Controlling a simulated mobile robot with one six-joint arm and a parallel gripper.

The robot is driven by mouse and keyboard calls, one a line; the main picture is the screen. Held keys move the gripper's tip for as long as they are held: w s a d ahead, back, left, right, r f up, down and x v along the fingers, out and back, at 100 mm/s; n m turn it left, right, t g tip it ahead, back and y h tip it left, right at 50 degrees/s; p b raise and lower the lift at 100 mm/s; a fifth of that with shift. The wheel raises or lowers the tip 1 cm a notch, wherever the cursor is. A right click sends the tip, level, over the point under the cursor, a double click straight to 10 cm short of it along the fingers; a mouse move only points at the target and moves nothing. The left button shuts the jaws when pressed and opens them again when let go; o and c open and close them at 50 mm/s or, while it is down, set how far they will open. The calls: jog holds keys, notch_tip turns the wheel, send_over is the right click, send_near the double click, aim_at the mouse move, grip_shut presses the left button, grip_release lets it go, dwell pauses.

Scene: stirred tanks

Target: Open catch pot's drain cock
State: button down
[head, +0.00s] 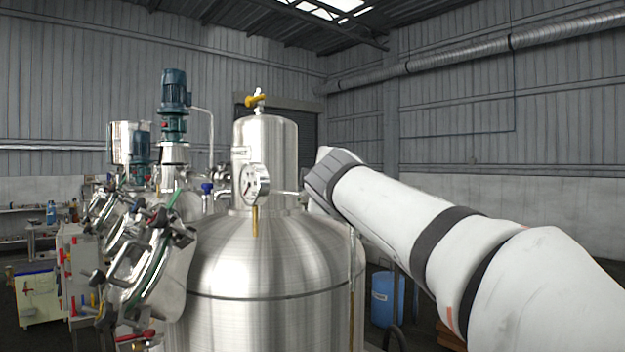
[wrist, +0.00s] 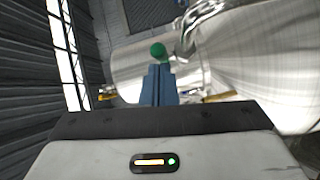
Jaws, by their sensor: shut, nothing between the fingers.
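A steel cylinder with a small label, which may be the catch pot (head: 270,150), stands on top of a large domed tank (head: 275,265) in the head view. A brass cock with a yellow handle (head: 256,100) is on its top. In the wrist view, a round green knob (wrist: 158,50) shows just beyond the fingertips, in front of a steel vessel (wrist: 125,70). I cannot tell whether it belongs to the drain cock. My gripper (wrist: 158,70) is shut and empty, its tips close to the knob; contact is unclear.
Clamped, piped vessels (head: 150,260) crowd the left. A blue drum (head: 387,298) stands on the floor behind my arm. A curved steel pipe (wrist: 190,35) runs right of the knob.

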dwell(0.7)
jog(key=s+r+b, duration=0.1)
jog(key=s+b, duration=0.3)
jog(key=s, duration=0.8)
jog(key=s+d+f+m+g+h, duration=0.1)
jog(key=s+d+f+m+g, duration=0.2)
jog(key=f, duration=1)
jog(key=d+f+m+g, duration=0.3)
jog(key=f+m+g, duration=0.15)
jog(key=f, duration=0.85)
jog(key=s+d+f+m+g, duration=0.1)
jog(key=s+f+m+g, duration=0.2)
jog(key=s+f, duration=0.5)
jog(key=s+d+f+m+g+y, duration=0.1)
jog(key=s+f+m+g, duration=0.2)
jog(key=f, duration=1.2)
jog(key=s+m, duration=0.2)
jog(key=s, duration=0.3)
jog(key=shift+d+f+g, duration=0.15)
jog(key=shift+d+g, duration=0.05)
jog(key=shift+g, duration=0.15)
